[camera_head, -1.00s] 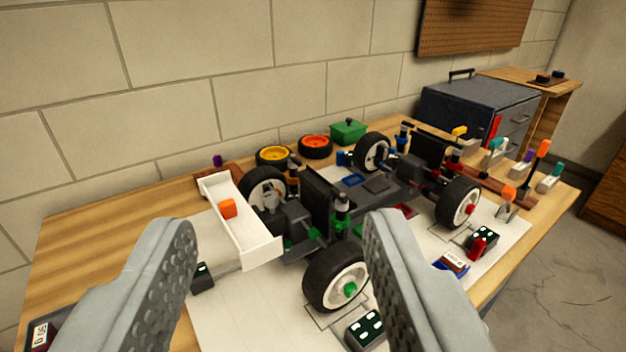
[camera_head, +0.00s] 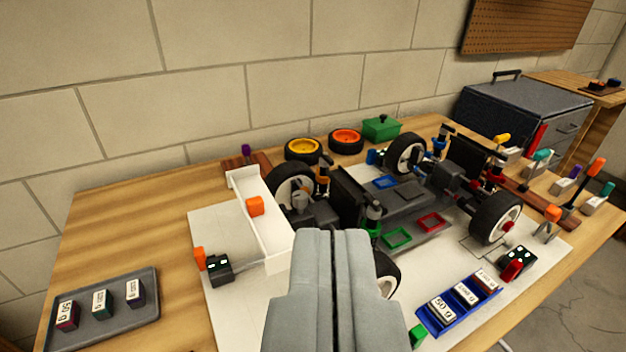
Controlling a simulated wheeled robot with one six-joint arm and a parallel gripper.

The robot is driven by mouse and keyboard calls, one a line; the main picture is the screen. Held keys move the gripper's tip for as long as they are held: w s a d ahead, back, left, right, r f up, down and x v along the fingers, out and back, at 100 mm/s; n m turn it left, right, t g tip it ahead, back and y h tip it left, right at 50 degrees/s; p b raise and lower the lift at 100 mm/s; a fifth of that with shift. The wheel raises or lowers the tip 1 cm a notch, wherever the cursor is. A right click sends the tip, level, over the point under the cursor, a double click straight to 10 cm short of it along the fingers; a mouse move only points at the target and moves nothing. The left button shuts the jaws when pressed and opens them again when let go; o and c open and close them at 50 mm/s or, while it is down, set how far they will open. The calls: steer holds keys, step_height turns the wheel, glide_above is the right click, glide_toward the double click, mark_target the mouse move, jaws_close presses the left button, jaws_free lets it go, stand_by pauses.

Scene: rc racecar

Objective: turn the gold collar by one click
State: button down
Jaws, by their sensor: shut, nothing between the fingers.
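The RC car chassis (camera_head: 408,203) stands on a white sheet on the bench, with a white rear wing (camera_head: 262,222) at its left end. Shock absorbers stand near its wheels. One at the rear far side (camera_head: 322,180) shows a small gold-brown part, but it is too small to tell whether this is the gold collar.
A grey tray of labelled weights (camera_head: 110,325) lies at the left, and a blue tray of weights (camera_head: 425,322) at the front right. Yellow (camera_head: 303,150) and orange (camera_head: 346,141) wheels lie behind the car. A dark toolbox (camera_head: 520,112) stands at the back right.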

steer(key=w+a+f+n+g, duration=0.1)
steer(key=w+f+g, duration=0.15)
steer(key=w, duration=0.65)
steer(key=w+a+f+n+g, duration=0.1)
steer(key=w+f+g, duration=0.15)
steer(key=w, duration=0.65)
steer(key=w+f+g+h, duration=0.1)
steer(key=w+f, duration=0.5)
steer(key=w, duration=0.1)
steer(key=w+f+n+g, duration=0.1)
steer(key=w+f+g, duration=0.1)
steer(key=w+f, duration=0.4)
steer(key=w+a+f+n+g+h, duration=0.1)
steer(key=w+f, duration=0.5)
steer(key=w, duration=0.3)
steer(key=shift+g+h, duration=0.3)
